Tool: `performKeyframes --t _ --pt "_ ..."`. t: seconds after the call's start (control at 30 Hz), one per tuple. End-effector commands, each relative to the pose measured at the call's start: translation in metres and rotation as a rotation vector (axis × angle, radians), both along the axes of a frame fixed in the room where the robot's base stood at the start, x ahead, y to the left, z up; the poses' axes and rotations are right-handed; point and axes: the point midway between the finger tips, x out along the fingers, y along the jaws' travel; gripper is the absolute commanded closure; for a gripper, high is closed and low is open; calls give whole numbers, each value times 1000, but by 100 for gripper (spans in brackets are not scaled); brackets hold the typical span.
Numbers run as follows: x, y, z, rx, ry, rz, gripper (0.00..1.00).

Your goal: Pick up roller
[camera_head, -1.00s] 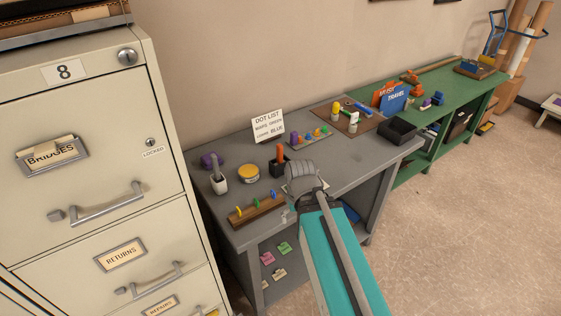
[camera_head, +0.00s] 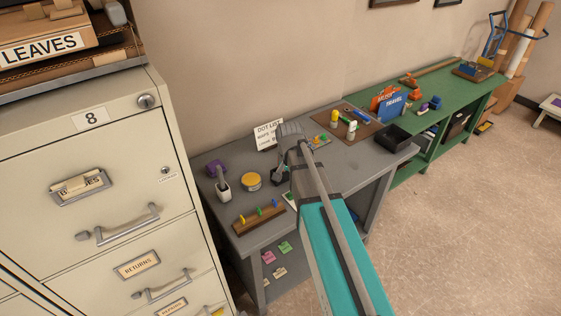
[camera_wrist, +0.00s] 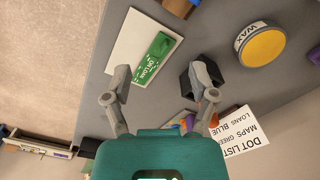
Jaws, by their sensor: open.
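I cannot identify the roller with certainty. A black holder (camera_head: 281,175) on the grey table is mostly hidden behind my arm. It also shows in the wrist view (camera_wrist: 188,84), where an orange piece (camera_wrist: 212,95) shows at the right finger and looks like a handle in the holder. My gripper (camera_wrist: 156,97) is open and empty, its fingers spread above the table. The right finger overlaps the holder in the picture; I cannot tell whether they touch. The left finger is beside a white board (camera_wrist: 130,45) with a green ON LOAN piece (camera_wrist: 157,58).
A yellow WAX tin (camera_head: 251,180), a white cup (camera_head: 223,189), a purple object (camera_head: 216,168) and a wooden peg rack (camera_head: 257,221) stand nearby. The DOT LIST sign (camera_head: 267,134) stands behind. A filing cabinet (camera_head: 100,160) is left. A black tray (camera_head: 393,138) sits at the table's right end.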

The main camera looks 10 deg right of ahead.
Motion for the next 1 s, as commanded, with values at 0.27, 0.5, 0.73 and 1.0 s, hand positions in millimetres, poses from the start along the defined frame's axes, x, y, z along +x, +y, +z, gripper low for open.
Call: performKeyframes --t 0.27,0.5,0.73,1.0 --pt "80 1 59 0 0 -313 26" --pt "123 2 87 0 0 -522 26" --pt "134 2 92 0 0 -592 26" --pt "134 2 91 0 0 -592 26"
